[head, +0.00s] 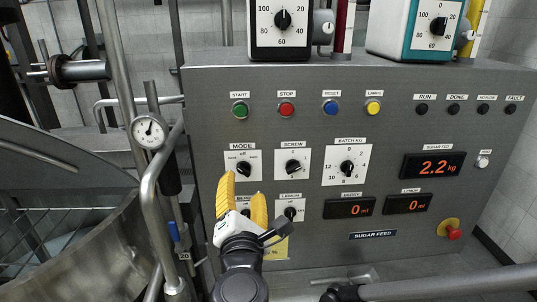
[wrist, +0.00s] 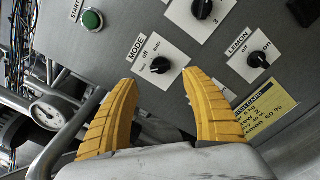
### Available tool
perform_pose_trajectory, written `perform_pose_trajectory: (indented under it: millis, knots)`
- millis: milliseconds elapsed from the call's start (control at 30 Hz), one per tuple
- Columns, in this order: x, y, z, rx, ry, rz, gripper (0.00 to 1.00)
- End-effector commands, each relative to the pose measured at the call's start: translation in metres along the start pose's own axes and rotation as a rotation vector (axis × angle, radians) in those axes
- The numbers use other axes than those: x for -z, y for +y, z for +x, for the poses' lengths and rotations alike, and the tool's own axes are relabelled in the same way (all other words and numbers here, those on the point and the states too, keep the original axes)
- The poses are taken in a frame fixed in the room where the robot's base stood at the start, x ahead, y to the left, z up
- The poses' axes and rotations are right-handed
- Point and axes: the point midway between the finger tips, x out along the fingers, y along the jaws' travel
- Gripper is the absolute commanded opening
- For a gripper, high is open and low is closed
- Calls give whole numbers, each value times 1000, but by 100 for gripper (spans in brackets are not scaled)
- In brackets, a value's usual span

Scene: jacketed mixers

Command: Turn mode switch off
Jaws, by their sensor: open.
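The mode switch (head: 243,169) is a black rotary knob on a white plate under the label MODE, on the left of the grey control panel. It also shows in the wrist view (wrist: 160,65), above the gap between my fingertips. I cannot clearly tell which mark its pointer faces. My gripper (head: 242,194) has yellow ridged fingers spread apart with nothing between them. In the head view its fingertips are just below the mode plate, covering part of a lower switch plate. In the wrist view the gripper (wrist: 161,79) is apart from the knob.
The screw switch (head: 293,167) sits right of mode, and the lemon switch (head: 290,212) below it. Green start (head: 240,110) and red stop (head: 287,109) buttons are above. A gauge (head: 149,132) and bent pipe stand close left, beside a steel vessel (head: 90,255).

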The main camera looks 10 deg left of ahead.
Motion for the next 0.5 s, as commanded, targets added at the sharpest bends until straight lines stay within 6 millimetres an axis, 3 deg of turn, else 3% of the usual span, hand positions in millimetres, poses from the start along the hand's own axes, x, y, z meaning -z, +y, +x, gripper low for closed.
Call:
perform_pose_trajectory:
  millis: [233, 500]
  knots:
    - [0, -2, 51, 4, -3, 3, 56]
    - [-1, -1, 77, 3, -1, 4, 56]
